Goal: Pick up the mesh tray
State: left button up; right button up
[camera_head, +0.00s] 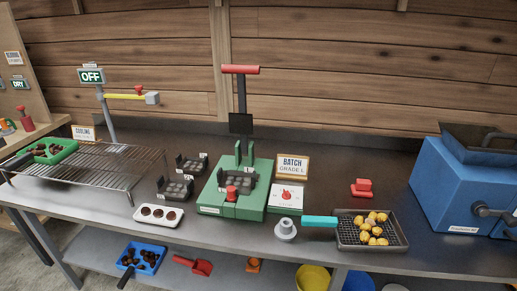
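The mesh tray (347,241) sits flat on the metal bench at the right, near the front edge. It has a dark mesh floor, a grey rim and a teal handle (320,221) pointing left. Several yellow chestnut-like pieces (377,231) lie in it and cover part of the mesh. Neither of my grippers shows in the head view.
A pale flanged part (286,230) stands just left of the handle, close to it. A green press (232,190) is further left, a blue machine (456,200) to the right. A red stamp-like piece (361,188) stands behind the tray. A wire rack (110,165) is far left.

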aim_at(371, 230)
jog(key=l+z, duration=0.2)
jog(key=z, duration=0.15)
jog(key=l+z, duration=0.2)
jog(key=z, duration=0.2)
jog(key=l+z, duration=0.2)
jog(key=z, duration=0.15)
jog(key=i+l+z, duration=0.1)
jog(key=l, duration=0.2)
jog(key=i+l+z, duration=0.1)
jog(key=l, duration=0.25)
jog(key=i+l+z, duration=0.15)
jog(key=l, duration=0.15)
jog(key=i+l, duration=0.1)
jog(key=l, duration=0.2)
jog(key=i+l, duration=0.1)
jog(key=l, duration=0.2)
jog(key=u, duration=1.6)
jog(key=i, duration=0.2)
